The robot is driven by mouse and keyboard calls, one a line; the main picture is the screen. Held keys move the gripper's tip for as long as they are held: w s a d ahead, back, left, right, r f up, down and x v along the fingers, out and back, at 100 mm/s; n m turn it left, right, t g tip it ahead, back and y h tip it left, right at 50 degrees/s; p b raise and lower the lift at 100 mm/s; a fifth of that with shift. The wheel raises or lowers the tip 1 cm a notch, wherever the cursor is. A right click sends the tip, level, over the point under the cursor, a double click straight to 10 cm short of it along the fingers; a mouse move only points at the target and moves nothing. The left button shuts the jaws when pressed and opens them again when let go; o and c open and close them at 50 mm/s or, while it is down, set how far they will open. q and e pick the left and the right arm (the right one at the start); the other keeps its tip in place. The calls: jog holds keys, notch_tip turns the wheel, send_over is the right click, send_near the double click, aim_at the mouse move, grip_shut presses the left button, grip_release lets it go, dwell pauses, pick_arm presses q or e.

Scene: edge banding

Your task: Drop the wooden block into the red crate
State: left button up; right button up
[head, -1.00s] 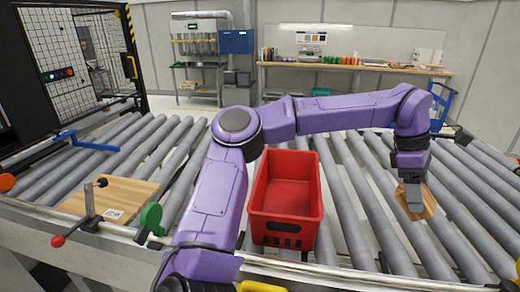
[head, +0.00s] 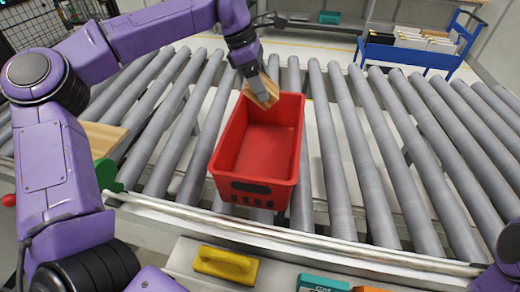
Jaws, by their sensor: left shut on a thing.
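The red crate (head: 262,150) stands on the roller conveyor in the middle of the head view, and its inside looks empty. My left gripper (head: 257,84) is shut on the wooden block (head: 262,92), a small light-brown piece. It holds the block tilted at the crate's far left rim, in the picture overlapping the far edge. I cannot tell whether the block touches the rim. The right gripper is out of view; only a piece of purple arm shows at the lower right edge.
The grey rollers (head: 375,150) around the crate are mostly clear. A wooden board (head: 103,137) lies at the left behind my arm. A yellow handle (head: 226,264) and a teal box (head: 322,284) lie at the front. A blue cart (head: 420,50) stands at the back right.

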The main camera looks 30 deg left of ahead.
pick_arm(q)
jog(key=f+b, duration=0.2)
jog(key=f, duration=0.1)
jog(key=a+f+b, duration=0.1)
jog(key=shift+s+f, duration=0.2)
jog(key=shift+s, duration=0.2)
jog(key=shift+w+f+b, duration=0.25)
jog(key=shift+f+b, duration=0.15)
jog(key=shift+b, duration=0.1)
jog(key=shift+s+d+r, duration=0.1)
jog(key=shift+d+r, duration=0.05)
jog(key=shift+r, duration=0.05)
jog(key=o, duration=1)
jog(key=shift+o, duration=1)
jog(key=v, duration=1)
jog(key=shift+a+r, duration=0.2)
jog(key=shift+a, duration=0.05)
